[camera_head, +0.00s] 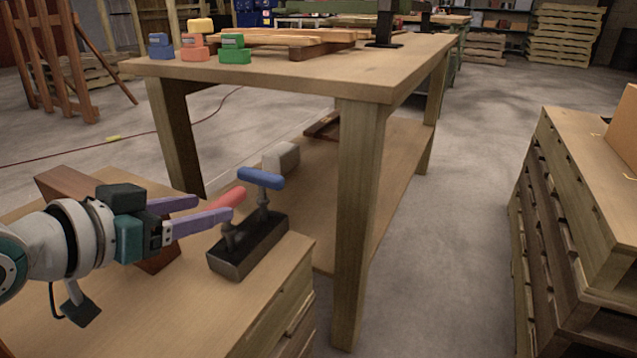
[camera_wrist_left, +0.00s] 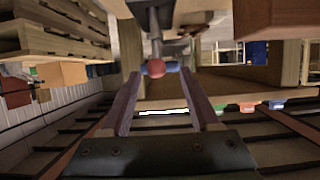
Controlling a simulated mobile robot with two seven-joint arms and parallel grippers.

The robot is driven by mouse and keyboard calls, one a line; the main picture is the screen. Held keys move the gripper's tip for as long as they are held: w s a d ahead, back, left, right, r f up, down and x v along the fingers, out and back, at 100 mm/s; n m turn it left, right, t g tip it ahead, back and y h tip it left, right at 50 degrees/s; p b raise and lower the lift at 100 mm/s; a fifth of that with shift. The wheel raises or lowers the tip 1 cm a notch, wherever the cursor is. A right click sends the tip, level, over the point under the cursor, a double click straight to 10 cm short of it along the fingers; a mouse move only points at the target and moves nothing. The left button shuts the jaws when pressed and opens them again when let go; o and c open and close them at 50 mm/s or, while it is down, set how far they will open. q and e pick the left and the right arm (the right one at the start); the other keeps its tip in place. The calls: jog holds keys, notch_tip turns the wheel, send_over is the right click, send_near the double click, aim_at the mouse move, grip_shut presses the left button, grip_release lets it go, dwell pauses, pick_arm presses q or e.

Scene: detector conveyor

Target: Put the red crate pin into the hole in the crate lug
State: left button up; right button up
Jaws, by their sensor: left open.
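The red crate pin (camera_head: 228,201) stands in a dark block (camera_head: 247,247), with its red handle at the top. The block sits on a low wooden surface. My left gripper (camera_head: 218,204) has purple fingers and is open, with its tips close to the red handle. In the left wrist view the handle's rounded end (camera_wrist_left: 155,68) shows between and just beyond the fingertips (camera_wrist_left: 160,76); I cannot tell whether they touch. A blue-handled pin (camera_head: 261,179) stands in the same block, behind the red one. I cannot make out the crate lug or its hole. My right gripper is not in view.
A reddish-brown wooden piece (camera_head: 72,184) lies beside my left gripper. A tall wooden table (camera_head: 300,72) stands behind, with blue, red and green items on top. A light grey block (camera_head: 281,157) is on its lower shelf. A wooden stack (camera_head: 572,215) stands at right, across open floor.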

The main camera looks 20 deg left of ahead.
aim_at(213, 205)
pick_arm(q)
jog(key=b+x, duration=0.2)
jog(key=x, duration=0.2)
jog(key=shift+d, duration=0.1)
jog(key=shift+w, duration=0.35)
jog(key=shift+c, duration=0.7)
grip_shut()
